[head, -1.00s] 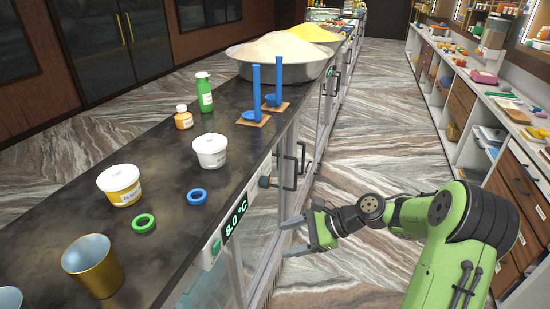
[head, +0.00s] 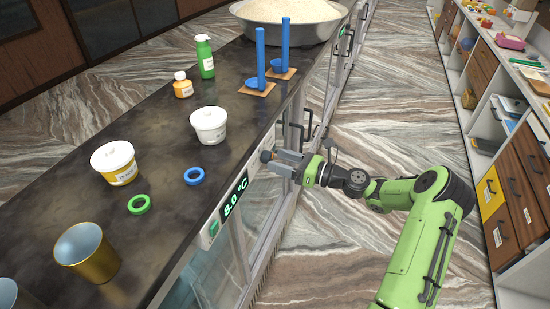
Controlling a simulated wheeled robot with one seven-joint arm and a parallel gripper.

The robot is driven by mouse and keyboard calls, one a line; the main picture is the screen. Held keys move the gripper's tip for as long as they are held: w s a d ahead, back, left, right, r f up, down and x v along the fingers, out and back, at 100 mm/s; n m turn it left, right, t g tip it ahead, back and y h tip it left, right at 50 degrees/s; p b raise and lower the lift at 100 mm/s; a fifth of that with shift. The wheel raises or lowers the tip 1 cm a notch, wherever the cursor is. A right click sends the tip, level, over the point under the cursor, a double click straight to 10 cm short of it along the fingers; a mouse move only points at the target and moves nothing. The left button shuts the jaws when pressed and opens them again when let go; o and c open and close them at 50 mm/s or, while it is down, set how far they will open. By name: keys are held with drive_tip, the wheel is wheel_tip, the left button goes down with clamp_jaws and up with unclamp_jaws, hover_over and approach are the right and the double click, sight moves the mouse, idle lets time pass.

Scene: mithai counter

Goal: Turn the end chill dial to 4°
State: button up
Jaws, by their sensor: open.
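The chill dial (head: 266,156) is a small dark knob on the pale control strip along the counter's front edge. The display (head: 235,194) on the same strip, nearer to me, reads 8.0 °C in green. My gripper (head: 277,159) is open, its grey fingers pointing left at the dial, with the tips right by it. I cannot tell whether the fingers touch the dial or stand around it. The dial's pointer and marks are too small to read.
A green switch (head: 213,228) sits below the display. Dark door handles (head: 300,132) stick out from the counter front just beyond my gripper. The dark countertop (head: 150,235) holds tubs, bottles, rings and a brass cup (head: 87,255). The aisle floor (head: 385,130) is clear.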

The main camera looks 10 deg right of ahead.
drive_tip(key=shift+x, duration=1.2)
drive_tip(key=shift+d, duration=0.1)
drive_tip(key=c, duration=1.1)
drive_tip(key=shift+o, duration=0.2)
drive_tip(key=shift+n, duration=0.4)
drive_tip(key=shift+f+n+b, duration=0.1)
drive_tip(key=shift+n+b, duration=1.05)
drive_tip(key=shift+n, duration=2.35)
